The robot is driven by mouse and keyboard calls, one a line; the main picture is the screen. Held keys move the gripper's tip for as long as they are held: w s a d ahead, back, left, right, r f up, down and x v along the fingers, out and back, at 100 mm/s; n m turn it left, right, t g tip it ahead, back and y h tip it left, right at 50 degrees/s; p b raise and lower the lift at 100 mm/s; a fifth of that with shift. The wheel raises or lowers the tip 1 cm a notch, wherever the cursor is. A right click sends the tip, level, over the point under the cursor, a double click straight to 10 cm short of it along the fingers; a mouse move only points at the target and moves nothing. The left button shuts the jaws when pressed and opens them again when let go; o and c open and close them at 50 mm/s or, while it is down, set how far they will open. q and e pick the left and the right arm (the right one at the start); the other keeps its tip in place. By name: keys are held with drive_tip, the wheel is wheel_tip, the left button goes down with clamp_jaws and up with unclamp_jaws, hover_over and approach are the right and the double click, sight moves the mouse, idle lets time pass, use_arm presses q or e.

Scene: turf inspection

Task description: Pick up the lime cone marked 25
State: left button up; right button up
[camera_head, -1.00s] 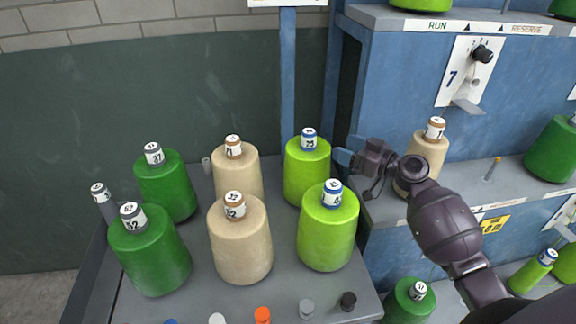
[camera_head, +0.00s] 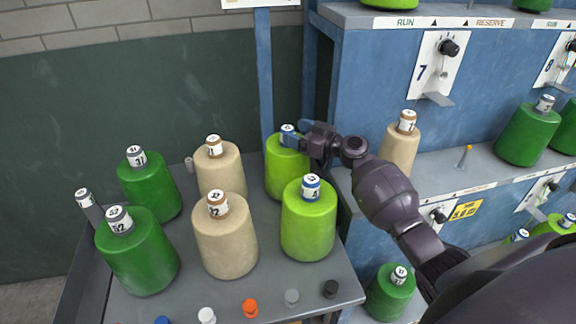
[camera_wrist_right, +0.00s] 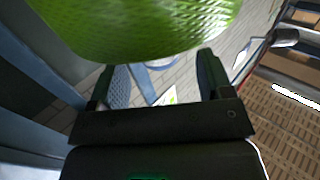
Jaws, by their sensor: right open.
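Two lime cones with blue-banded caps stand at the right of the grey table. The back lime cone (camera_head: 287,170) has a label that looks like 25 in the earlier head view; its cap (camera_head: 287,129) is now partly hidden by my right gripper. The front lime cone (camera_head: 309,230) has a label that seems to read 4. My right gripper (camera_head: 298,132) is open, with its fingers at the back cone's cap, coming from the right. In the wrist view, a lime cone body (camera_wrist_right: 135,25) fills the top, beyond the open fingers (camera_wrist_right: 162,78). Contact cannot be told. My left gripper is not in view.
Beige cones (camera_head: 225,235) and green cones (camera_head: 137,250) share the table (camera_head: 265,285), with small coloured pegs along its front. A blue post (camera_head: 264,80) stands behind. The blue rack (camera_head: 375,80) at right holds a beige cone (camera_head: 400,150) and green cones (camera_head: 527,133).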

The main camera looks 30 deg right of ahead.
drive_tip(key=shift+x, duration=0.85)
drive_tip(key=shift+f, duration=0.1)
clamp_jaws()
drive_tip(key=shift+r, duration=0.25)
